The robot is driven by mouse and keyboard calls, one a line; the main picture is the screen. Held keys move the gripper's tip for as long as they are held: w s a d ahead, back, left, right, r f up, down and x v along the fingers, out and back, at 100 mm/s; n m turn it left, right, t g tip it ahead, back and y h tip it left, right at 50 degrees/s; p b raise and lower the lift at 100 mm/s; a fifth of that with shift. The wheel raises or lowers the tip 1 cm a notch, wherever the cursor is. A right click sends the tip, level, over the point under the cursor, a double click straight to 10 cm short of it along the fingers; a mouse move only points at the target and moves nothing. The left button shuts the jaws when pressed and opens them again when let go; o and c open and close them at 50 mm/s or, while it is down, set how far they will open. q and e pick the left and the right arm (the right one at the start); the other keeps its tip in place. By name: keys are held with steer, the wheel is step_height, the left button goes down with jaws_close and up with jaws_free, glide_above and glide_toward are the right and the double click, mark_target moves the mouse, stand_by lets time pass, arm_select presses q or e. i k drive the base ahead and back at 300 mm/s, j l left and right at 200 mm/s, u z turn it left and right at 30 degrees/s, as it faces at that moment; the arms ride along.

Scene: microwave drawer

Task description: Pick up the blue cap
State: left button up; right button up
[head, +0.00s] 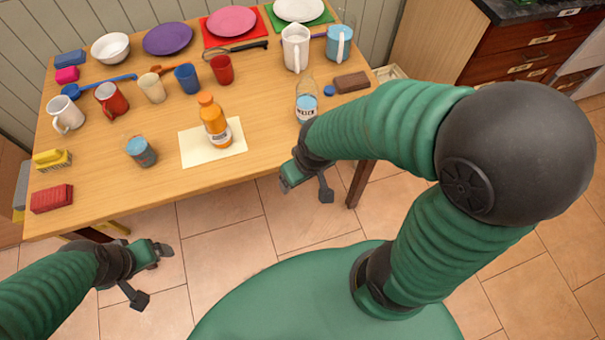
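The blue cap (329,90) is a small round disc lying on the wooden table (270,150) near its right end. It sits between a clear bottle with a white label (307,101) and a brown block (351,82), apart from my grippers. My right gripper (306,189) is open and empty beside the table's front edge, nearer to me than the cap. My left gripper (151,274) is open and empty, in front of the table's front left part, far from the cap.
An orange bottle (213,125) stands on a pale sheet. A white pitcher (296,48) and a light blue mug (339,44) stand behind the cap. Several cups fill the left half. The table is fairly clear between the orange bottle and the clear bottle.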

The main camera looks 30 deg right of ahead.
mark_target(329, 91)
steer(key=z, duration=1.25)
